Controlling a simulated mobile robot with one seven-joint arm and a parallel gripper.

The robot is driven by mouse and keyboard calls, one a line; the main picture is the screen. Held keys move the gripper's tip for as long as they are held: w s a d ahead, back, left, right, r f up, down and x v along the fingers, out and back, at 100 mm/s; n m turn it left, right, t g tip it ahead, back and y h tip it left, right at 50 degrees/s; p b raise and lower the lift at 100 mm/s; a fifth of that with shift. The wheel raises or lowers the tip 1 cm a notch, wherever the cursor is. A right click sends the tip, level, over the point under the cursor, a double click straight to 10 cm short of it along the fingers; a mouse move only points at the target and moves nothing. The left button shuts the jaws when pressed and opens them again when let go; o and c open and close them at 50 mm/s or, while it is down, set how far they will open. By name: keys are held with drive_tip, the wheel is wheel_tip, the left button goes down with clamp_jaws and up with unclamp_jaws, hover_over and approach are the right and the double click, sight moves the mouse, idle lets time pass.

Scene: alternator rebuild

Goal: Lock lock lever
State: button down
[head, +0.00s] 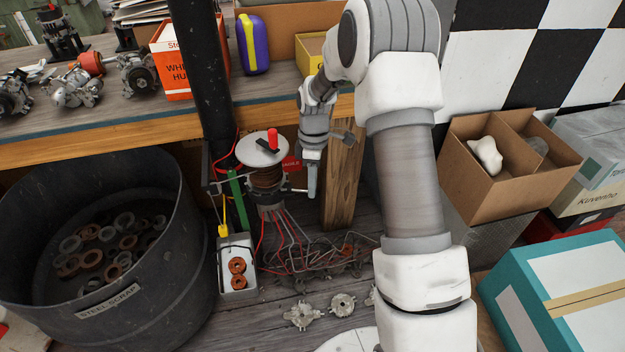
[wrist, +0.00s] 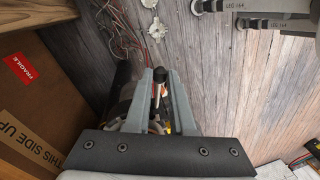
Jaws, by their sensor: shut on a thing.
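The winding machine (head: 265,180) stands on the wooden floor with a pale round disc and a red handle on top. A short metal lever sticks out from its right side toward my gripper (head: 312,190). In the wrist view the lock lever (wrist: 158,82), with a dark round knob, lies between the two grey fingers of my gripper (wrist: 160,78). The gripper points down and is shut on the lever. The fingers hide the knob in the head view. The lever's base is partly hidden.
A black steel scrap bin (head: 95,250) stands left of the machine. A wooden table leg (head: 343,175) is close behind my gripper. Loose wires (head: 315,250) lie below. A cardboard box (head: 510,170) and a teal box (head: 555,290) are at the right.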

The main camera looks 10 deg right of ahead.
drive_tip(key=shift+s+a+m+t+y+p, duration=0.15)
drive_tip(key=shift+s+a+m+p, duration=0.25)
drive_tip(key=shift+m, duration=0.75)
drive_tip(key=shift+s+a+m+t+y+p, duration=0.1)
drive_tip(key=shift+s+a+m+p, duration=0.15)
drive_tip(key=shift+s+m+p, duration=0.6)
drive_tip(key=shift+s+a+m+t+y+p, duration=0.1)
drive_tip(key=shift+s+a+m+y+p, duration=0.15)
drive_tip(key=shift+m, duration=1.15)
drive_tip(key=c, duration=0.8)
unclamp_jaws()
drive_tip(key=shift+a, duration=0.1)
drive_tip(key=shift+o, duration=0.2)
wheel_tip(320, 180, up, 17)
drive_tip(key=w+d+p, duration=0.1)
drive_tip(key=d+p, duration=0.1)
drive_tip(key=p, duration=0.2)
drive_tip(key=shift+w+d+r+p, duration=0.15)
drive_tip(key=shift+w+p, duration=0.2)
drive_tip(key=shift+p, duration=0.05)
